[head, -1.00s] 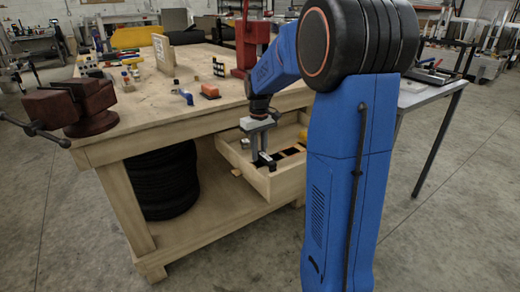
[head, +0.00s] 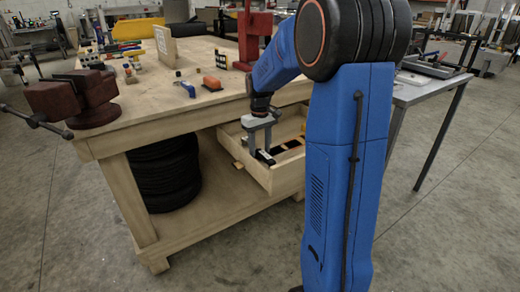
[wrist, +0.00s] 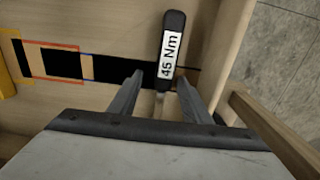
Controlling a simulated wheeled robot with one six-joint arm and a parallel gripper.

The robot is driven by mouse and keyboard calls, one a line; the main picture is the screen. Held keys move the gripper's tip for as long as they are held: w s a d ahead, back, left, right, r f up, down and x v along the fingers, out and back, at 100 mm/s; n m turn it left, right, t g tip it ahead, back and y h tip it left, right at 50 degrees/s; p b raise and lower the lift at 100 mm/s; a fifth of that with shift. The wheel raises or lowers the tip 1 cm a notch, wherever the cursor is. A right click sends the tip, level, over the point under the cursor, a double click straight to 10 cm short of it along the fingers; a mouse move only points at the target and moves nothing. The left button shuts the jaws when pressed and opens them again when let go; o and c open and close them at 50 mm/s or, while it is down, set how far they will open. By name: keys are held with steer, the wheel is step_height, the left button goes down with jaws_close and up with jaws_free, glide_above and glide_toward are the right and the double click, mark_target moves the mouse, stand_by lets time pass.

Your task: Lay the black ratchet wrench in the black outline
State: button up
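The black ratchet wrench (wrist: 173,35) has a dark handle with a white "45 Nm" label. In the wrist view it lies across the right end of a dark strip in the drawer, and a grey shaft runs back between my fingers. My gripper (wrist: 161,78) is open, with a finger on either side of the wrench and visible gaps beside the handle. In the head view my gripper (head: 259,150) points down into the open drawer (head: 284,179). The black outline (wrist: 119,68) seems to be the strip's right section, partly hidden by a finger and the wrench.
Red (wrist: 54,47) and blue (wrist: 88,66) outlines lie left of the wrench in the drawer. A yellow object (wrist: 6,80) is at the drawer's left. The drawer's walls stand close around my gripper. The workbench top (head: 150,95) carries a vise (head: 75,97) and small items.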

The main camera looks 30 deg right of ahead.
step_height(320, 180, up, 17)
steer(key=shift+r, duration=0.2)
stand_by(0.7)
steer(key=s+a+f+t, duration=0.1)
steer(key=s+a+f, duration=0.2)
steer(key=s, duration=0.7)
steer(key=s+a+f+t, duration=0.2)
steer(key=s+a+f, duration=0.2)
steer(key=s+a, duration=0.3)
steer(key=s+a+f+t, duration=0.1)
steer(key=s+a+f, duration=0.3)
steer(key=s, duration=1)
steer(key=shift+s+a+t, duration=0.3)
steer(key=shift+a+t, duration=0.1)
steer(key=shift+a, duration=0.45)
